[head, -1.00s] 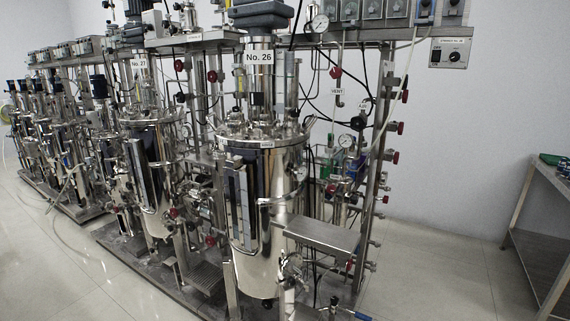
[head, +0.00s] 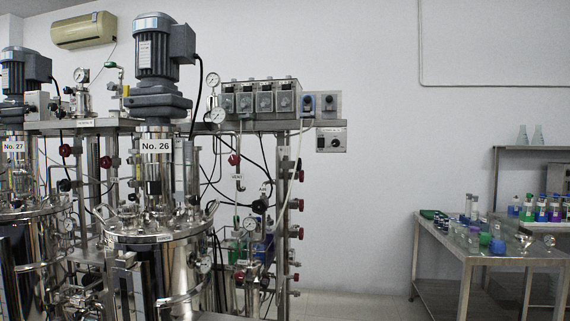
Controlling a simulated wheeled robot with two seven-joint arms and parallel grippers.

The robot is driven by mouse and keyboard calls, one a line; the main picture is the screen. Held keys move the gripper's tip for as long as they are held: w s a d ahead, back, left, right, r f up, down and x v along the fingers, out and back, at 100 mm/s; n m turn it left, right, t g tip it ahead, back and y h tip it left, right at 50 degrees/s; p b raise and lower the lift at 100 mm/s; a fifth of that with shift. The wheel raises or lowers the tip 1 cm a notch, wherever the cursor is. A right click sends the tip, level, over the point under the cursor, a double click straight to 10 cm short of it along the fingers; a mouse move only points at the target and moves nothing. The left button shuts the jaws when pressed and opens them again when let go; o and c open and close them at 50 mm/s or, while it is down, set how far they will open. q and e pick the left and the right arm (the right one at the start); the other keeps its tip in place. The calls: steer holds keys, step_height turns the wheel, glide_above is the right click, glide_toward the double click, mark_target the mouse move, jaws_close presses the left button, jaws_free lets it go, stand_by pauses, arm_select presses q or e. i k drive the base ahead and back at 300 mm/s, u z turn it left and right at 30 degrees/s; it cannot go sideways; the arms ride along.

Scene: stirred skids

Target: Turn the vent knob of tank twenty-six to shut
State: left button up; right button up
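Tank twenty-six (head: 150,255) is a steel vessel at the left, with a white "No. 26" label (head: 156,146) under a grey motor (head: 158,50). Right of its label, a red knob (head: 234,159) sits on a thin pipe, just above a small tag reading VENT (head: 238,177). I cannot tell from here how far this knob is turned. A black knob (head: 260,206) with a tag above it is lower and to the right. Neither of my grippers shows in the head view.
Several red knobs (head: 295,204) line the upright post at the skid's right edge. A control box (head: 331,140) hangs at the upper right. Tank No. 27 (head: 14,146) is at the far left. A bench (head: 425,232) with glassware stands right; open floor lies between.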

mark_target(234, 159)
steer(key=z, duration=1.7)
steer(key=i, duration=0.65)
steer(key=u, duration=2.15)
